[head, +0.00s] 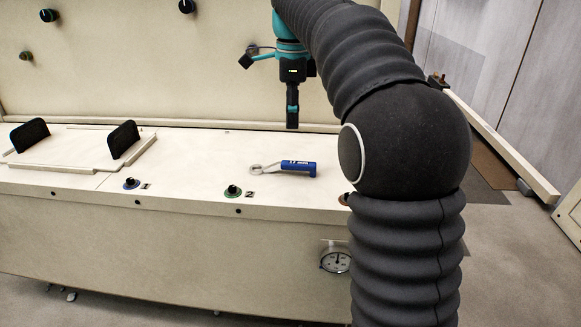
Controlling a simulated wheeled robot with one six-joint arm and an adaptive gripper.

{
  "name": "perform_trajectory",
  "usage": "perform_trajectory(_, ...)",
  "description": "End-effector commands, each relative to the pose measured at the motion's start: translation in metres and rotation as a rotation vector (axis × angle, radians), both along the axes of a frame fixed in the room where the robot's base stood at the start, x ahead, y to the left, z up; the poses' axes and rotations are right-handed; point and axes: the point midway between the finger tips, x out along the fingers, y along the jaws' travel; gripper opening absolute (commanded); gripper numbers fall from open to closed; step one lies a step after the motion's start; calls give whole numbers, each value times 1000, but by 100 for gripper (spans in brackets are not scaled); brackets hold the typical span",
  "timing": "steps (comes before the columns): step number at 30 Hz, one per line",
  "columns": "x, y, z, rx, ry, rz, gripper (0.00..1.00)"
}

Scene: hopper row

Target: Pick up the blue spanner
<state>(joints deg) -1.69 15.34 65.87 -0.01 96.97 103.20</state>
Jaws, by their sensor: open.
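The blue spanner (299,168) lies flat on the cream bench top, just right of the middle of the head view. Its blue handle carries white lettering and points right. Its silver ring end points left. My gripper (292,124) hangs pointing down above and behind the spanner, apart from it. It is open and seen edge-on, so the gap between its fingers does not show. Nothing shows held in it.
A lid with two black handles (123,139) lies at left. The cream back panel (130,70) carries dark knobs. A gauge (335,260) is on the front face.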

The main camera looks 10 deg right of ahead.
Motion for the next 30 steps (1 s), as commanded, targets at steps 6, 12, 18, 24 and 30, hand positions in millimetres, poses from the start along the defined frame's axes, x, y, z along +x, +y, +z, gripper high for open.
perform_trajectory(6,18,1,-7,1,31,-127,55)
perform_trajectory(12,18,1,-35,1,35,-137,55)
perform_trajectory(18,18,1,-71,1,33,-136,55)
perform_trajectory(24,18,0,-89,1,33,-136,55)
perform_trajectory(30,16,-2,-104,1,32,-136,55)
